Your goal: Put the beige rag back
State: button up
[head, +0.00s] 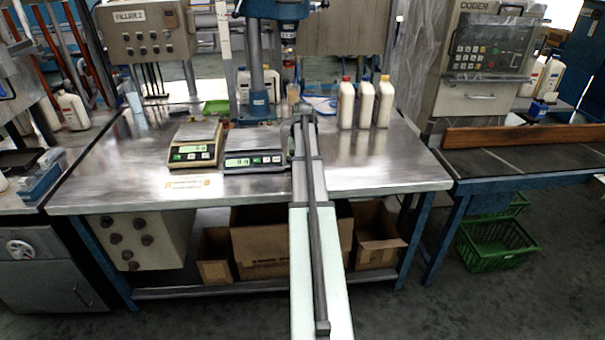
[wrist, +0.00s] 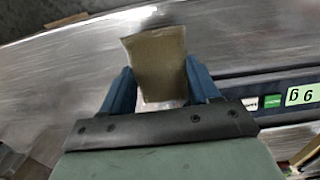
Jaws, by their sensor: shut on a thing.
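The beige rag (wrist: 158,62) is between the two blue fingers of my gripper (wrist: 160,88) in the wrist view, and the gripper is shut on it. The rag looks like a flat, roughly square piece standing up past the fingertips. Its lower end is partly hidden by the gripper. In the head view my gripper (head: 304,110) is at the far end of my outstretched arm, over the steel table beside the right scale. The rag cannot be made out clearly there.
Two scales (head: 195,144) and (head: 254,150) stand left of my arm on the steel table (head: 400,172). Several white bottles (head: 365,104) stand to the right. A blue drill-like column (head: 256,70) rises behind. A pale strip (head: 190,183) lies near the table's front left. The front right is clear.

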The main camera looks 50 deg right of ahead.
jog(key=shift+f, duration=1.8)
jog(key=shift+f, duration=0.15)
jog(key=o, duration=0.9)
jog(key=shift+o, duration=0.2)
notch_tip(320, 180, up, 12)
jog(key=shift+r, duration=0.15)
